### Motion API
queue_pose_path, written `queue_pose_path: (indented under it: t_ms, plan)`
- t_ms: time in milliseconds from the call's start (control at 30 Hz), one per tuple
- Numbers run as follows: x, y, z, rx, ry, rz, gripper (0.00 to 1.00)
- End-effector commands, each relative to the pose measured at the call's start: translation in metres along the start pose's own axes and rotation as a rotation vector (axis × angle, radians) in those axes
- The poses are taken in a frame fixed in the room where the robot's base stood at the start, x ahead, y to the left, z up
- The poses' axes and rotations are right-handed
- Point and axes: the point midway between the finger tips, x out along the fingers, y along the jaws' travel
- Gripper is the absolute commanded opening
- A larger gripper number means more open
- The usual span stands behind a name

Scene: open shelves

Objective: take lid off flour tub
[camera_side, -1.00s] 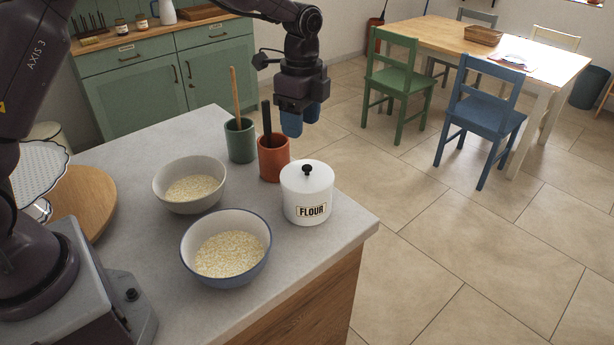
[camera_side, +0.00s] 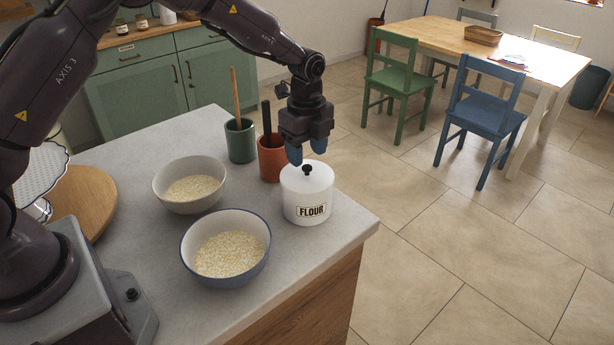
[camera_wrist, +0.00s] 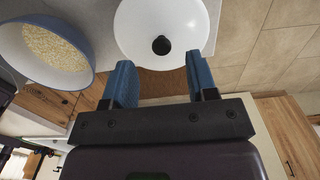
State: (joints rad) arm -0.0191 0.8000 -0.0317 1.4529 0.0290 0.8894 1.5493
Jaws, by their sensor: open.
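The white flour tub (camera_side: 308,210) stands upright on the counter near its right corner, with its label facing the side camera. Its white lid (camera_side: 318,178) is on, with a small black knob (camera_side: 307,170) on top; the knob also shows in the wrist view (camera_wrist: 161,45). My gripper (camera_side: 307,155) is just above the lid, its blue fingers pointing down. In the wrist view the fingers (camera_wrist: 160,72) are apart with nothing between them, and the knob lies beyond their tips. The inside of the tub is hidden by the lid.
A terracotta crock (camera_side: 271,160) with a black-handled utensil stands close behind the tub. A green crock (camera_side: 240,142) with a wooden spoon is beside it. Two bowls of oat-like flakes, grey (camera_side: 188,200) and blue-rimmed (camera_side: 226,275), stand left. The counter edge (camera_side: 372,232) is close on the right.

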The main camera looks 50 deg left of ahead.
Motion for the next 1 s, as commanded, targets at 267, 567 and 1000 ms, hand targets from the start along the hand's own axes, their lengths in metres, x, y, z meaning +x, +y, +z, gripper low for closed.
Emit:
queue_pose_path:
  t_ms: [267, 567, 1000]
  plan:
    - [0.038, -0.002, 0.001, 0.000, 0.000, 0.002, 0.53]
    - [0.040, -0.002, 0.001, 0.000, 0.000, -0.001, 0.46]
    - [0.039, -0.002, 0.001, 0.000, 0.000, -0.001, 0.00]
